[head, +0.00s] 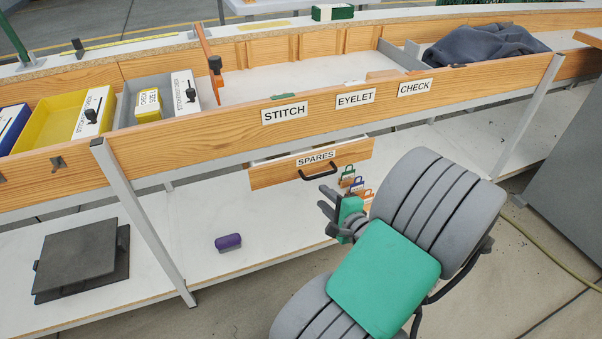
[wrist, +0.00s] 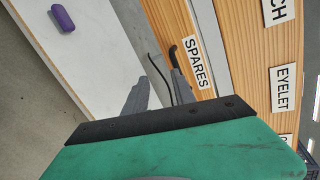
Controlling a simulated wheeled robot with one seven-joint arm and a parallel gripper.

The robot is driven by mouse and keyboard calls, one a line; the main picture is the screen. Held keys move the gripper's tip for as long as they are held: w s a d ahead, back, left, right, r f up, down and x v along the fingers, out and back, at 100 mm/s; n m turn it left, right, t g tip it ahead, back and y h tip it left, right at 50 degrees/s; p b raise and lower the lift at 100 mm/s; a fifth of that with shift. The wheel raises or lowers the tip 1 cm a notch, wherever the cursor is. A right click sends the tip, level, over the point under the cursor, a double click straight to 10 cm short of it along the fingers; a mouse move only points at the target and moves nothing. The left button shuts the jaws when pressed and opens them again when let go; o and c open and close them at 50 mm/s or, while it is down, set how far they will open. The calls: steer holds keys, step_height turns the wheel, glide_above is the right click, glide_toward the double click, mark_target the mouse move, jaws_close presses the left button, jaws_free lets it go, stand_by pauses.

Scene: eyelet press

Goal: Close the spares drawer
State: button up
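The spares drawer (head: 280,174) hangs under the bench, with a wooden front and a SPARES label. It stands partly out, its pale inside showing above the front edge. Its black bar handle (head: 319,173) is on the front; the drawer front also shows in the wrist view (wrist: 174,20), with the dark handle (wrist: 190,47) beside the label. My gripper (head: 325,207) is just below and right of the handle in the head view, empty, its fingers apart. In the wrist view, the fingertips (wrist: 157,88) point toward the handle; whether they touch it I cannot tell.
Bench legs (head: 145,222) stand at either side. Bins and a dark cloth (head: 485,45) are above.

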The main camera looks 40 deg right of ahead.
mark_target(321, 174)
steer(key=shift+n+t+h, duration=0.3)
steer(key=shift+n+h, duration=0.4)
steer(key=shift+h, duration=0.1)
steer(key=w+d, duration=0.1)
steer(key=w, duration=0.1)
steer(key=w+d+b, duration=0.1)
steer(key=w+d, duration=0.1)
steer(key=w, duration=0.1)
steer(key=w+d+b, duration=0.1)
steer(key=w, duration=0.1)
steer(key=shift+w+d+r, duration=0.2)
steer(key=shift+r, duration=0.1)
jaws_close()
stand_by(0.5)
